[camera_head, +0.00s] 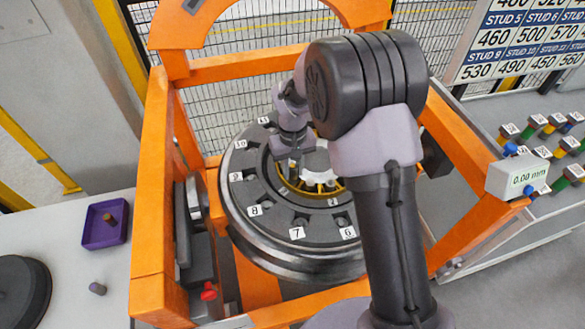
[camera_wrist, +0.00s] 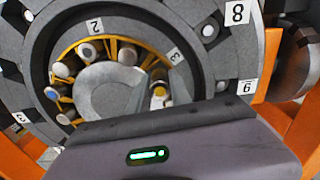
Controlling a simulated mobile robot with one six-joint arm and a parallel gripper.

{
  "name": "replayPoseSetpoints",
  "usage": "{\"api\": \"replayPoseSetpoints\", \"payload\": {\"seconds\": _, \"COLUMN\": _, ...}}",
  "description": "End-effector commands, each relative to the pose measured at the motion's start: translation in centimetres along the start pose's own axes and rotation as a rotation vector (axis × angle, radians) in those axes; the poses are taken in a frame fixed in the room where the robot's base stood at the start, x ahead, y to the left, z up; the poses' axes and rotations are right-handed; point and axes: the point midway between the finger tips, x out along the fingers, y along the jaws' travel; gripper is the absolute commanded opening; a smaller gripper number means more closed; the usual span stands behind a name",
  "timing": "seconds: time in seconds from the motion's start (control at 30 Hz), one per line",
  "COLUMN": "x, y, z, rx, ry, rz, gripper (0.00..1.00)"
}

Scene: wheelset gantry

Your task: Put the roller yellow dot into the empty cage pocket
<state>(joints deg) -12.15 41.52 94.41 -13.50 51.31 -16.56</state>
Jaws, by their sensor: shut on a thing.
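The large dark grey wheel ring (camera_head: 265,225) with numbered white labels sits in the orange frame. At its centre is a yellow cage (camera_head: 325,188), also in the wrist view (camera_wrist: 141,48), with several pale-ended rollers in its left part. My gripper (camera_head: 293,164) points down over the cage's left side and is shut on a small roller (camera_head: 293,174). In the wrist view, a roller end with a yellow mark (camera_wrist: 159,92) shows at the cage's right side, just beyond my gripper's body. I cannot tell whether the roller touches the cage.
A purple tray (camera_head: 88,238) holding a brown piece stands on the left table, with a loose grey piece (camera_head: 97,288) nearby. Orange gantry posts (camera_head: 152,190) flank the wheel.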

Motion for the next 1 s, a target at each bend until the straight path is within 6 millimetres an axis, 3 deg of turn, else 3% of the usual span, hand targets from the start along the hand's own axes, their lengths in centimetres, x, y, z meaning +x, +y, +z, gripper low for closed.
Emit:
{"api": "replayPoseSetpoints", "payload": {"seconds": 0.57, "x": 1.3, "y": 0.0, "z": 0.0, "rx": 0.0, "ry": 0.0, "rz": 0.0, "gripper": 0.0}}
{"api": "replayPoseSetpoints", "payload": {"seconds": 1.0, "x": 0.6, "y": 0.0, "z": 0.0, "rx": 0.0, "ry": 0.0, "rz": 0.0, "gripper": 0.0}}
